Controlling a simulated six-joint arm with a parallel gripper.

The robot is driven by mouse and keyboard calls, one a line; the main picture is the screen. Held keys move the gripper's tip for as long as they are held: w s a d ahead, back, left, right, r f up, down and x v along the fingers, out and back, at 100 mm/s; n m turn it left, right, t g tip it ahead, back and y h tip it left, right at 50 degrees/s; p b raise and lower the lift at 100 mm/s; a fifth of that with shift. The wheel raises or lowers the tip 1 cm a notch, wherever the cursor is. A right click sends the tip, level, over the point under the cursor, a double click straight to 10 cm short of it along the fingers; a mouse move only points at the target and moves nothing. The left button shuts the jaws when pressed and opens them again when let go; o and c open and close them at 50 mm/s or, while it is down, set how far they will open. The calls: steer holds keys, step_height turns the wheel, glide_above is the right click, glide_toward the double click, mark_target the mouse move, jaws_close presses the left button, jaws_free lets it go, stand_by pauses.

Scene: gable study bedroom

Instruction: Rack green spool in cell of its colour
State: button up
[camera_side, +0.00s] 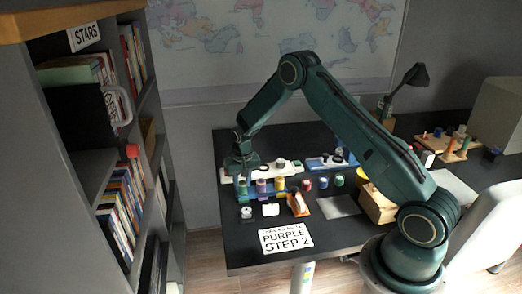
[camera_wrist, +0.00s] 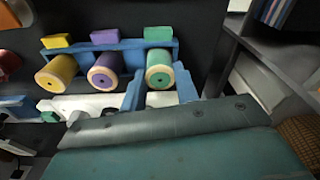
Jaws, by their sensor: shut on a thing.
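The green spool (camera_wrist: 160,74), with pale wood ends, is between the two blue fingers of my gripper (camera_wrist: 159,88) in the wrist view. My gripper is shut on it. The blue rack (camera_wrist: 131,45) has yellow, purple and green tabs. The spool is in line with the green tab (camera_wrist: 158,33), beside the purple spool (camera_wrist: 106,72) and the yellow spool (camera_wrist: 56,75). Whether it rests in the cell or hangs just above is not clear. In the side view my gripper (camera_side: 242,170) is over the left end of the rack, largely hiding the spool.
Red (camera_side: 307,185), blue (camera_side: 323,183) and green (camera_side: 339,180) round pieces stand right of the rack. A white strip (camera_side: 229,174) lies behind it. A bookshelf (camera_side: 95,163) stands at left. The table's front left is clear.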

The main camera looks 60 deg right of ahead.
mark_target(243, 185)
steer(key=o, duration=1)
steer(key=shift+f, duration=0.1)
steer(key=shift+c, duration=0.2)
step_height(243, 185, up, 12)
steer(key=s, duration=0.1)
steer(key=shift+a, duration=0.4)
steer(key=shift+s, duration=0.1)
